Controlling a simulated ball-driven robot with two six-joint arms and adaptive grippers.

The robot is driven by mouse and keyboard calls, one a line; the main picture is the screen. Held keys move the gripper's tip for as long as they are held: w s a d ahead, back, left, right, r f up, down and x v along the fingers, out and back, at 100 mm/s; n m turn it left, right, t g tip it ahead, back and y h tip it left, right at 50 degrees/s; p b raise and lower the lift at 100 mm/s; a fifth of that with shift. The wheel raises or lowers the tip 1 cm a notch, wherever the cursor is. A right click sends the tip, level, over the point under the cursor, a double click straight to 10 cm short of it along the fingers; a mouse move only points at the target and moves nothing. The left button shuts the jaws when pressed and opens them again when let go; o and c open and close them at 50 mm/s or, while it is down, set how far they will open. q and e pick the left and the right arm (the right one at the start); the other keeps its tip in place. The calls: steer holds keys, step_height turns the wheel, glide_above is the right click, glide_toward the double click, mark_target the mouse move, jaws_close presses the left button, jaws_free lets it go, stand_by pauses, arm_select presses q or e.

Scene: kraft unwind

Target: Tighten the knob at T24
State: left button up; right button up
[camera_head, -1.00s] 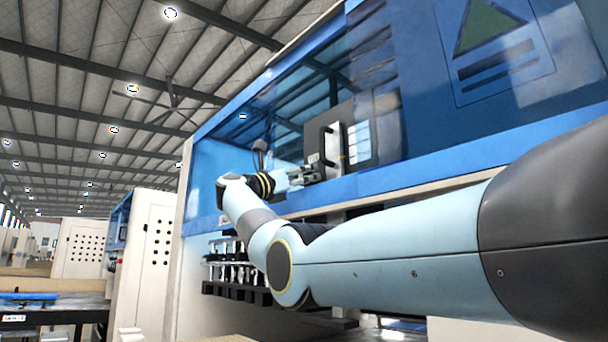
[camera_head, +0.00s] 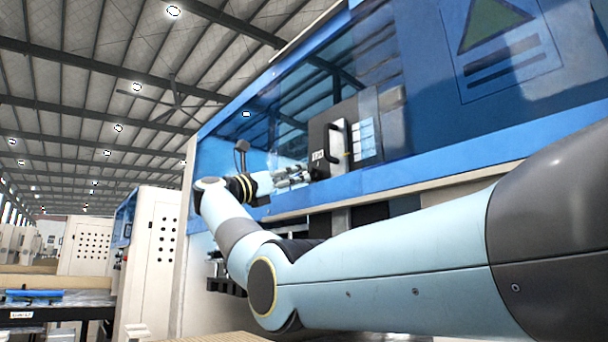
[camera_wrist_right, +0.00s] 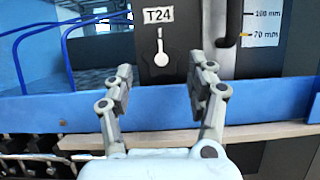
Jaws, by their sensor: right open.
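The T24 label (camera_wrist_right: 158,15) is on a dark panel in the right wrist view. Under it is the white knob (camera_wrist_right: 161,50), with a round lower end and a narrow top; a short white mark stands above it. My right gripper (camera_wrist_right: 166,76) is open and empty, one finger on each side below the knob, apart from it as far as I can tell. In the head view the right gripper (camera_head: 296,177) is at the machine, just left of and below the label (camera_head: 318,156); the knob is too small to make out there. My left gripper is not in view.
A black handle (camera_head: 334,140) stands out from the panel right of the label. A blue ledge (camera_wrist_right: 50,111) runs below the panel, and blue rails (camera_wrist_right: 70,50) are at the left.

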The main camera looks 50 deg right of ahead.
steer(key=v, duration=0.6)
steer(key=shift+a, duration=0.25)
steer(key=shift+f, duration=0.2)
